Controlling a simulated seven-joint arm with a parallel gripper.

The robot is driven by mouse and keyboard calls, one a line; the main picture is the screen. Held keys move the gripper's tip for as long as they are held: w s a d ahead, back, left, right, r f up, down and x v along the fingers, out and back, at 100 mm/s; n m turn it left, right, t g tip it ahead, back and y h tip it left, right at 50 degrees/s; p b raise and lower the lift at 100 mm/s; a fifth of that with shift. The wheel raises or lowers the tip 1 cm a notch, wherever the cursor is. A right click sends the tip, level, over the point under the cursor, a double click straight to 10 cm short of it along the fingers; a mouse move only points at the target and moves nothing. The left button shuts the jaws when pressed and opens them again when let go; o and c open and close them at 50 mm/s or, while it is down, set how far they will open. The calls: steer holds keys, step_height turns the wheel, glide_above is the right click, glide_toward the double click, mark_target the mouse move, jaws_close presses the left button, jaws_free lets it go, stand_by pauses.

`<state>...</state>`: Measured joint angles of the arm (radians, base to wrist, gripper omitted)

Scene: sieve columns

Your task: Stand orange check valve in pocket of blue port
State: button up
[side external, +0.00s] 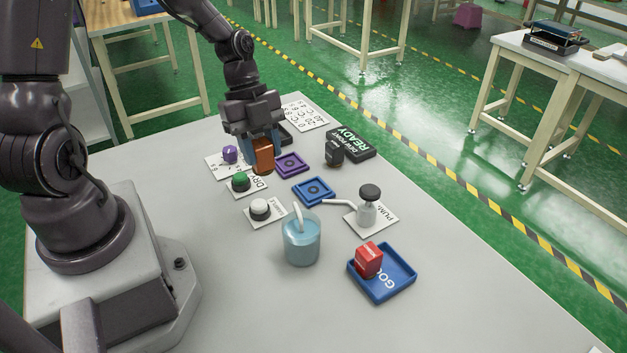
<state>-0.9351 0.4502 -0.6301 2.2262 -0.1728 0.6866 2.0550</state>
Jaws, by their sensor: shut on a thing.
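The orange check valve (264,155) is a small orange-brown block. My gripper (258,148) is shut on it, pointing down, near the back of the table. Its fingers are partly hidden behind the valve. I cannot tell whether the valve's bottom touches the table. The blue port (312,191) is a flat square blue block with a pocket in its middle. It lies in front and to the right of the valve, apart from it. Its pocket looks empty.
A purple port (291,164) lies between my gripper and the blue port. Around them are a green button (240,182), a white button (260,208), a pump bottle (368,206), a beaker (301,241) and a blue tray (403,283) with a red block (368,259).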

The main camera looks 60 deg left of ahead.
steer(key=w+f, duration=0.2)
steer(key=w, duration=0.1)
steer(key=w+a+f, duration=0.1)
steer(key=w+f, duration=0.2)
steer(key=w, duration=0.1)
steer(key=w+a+f, duration=0.1)
steer(key=w+f, duration=0.2)
steer(key=w, duration=0.1)
steer(key=shift+w+f, duration=0.2)
steer(key=shift+f, duration=0.05)
steer(key=shift+w+f, duration=0.15)
steer(key=shift+f, duration=0.8)
steer(key=shift+w+f, duration=0.1)
steer(key=shift+f, duration=0.85)
steer(key=o, duration=1)
steer(key=shift+f, duration=0.1)
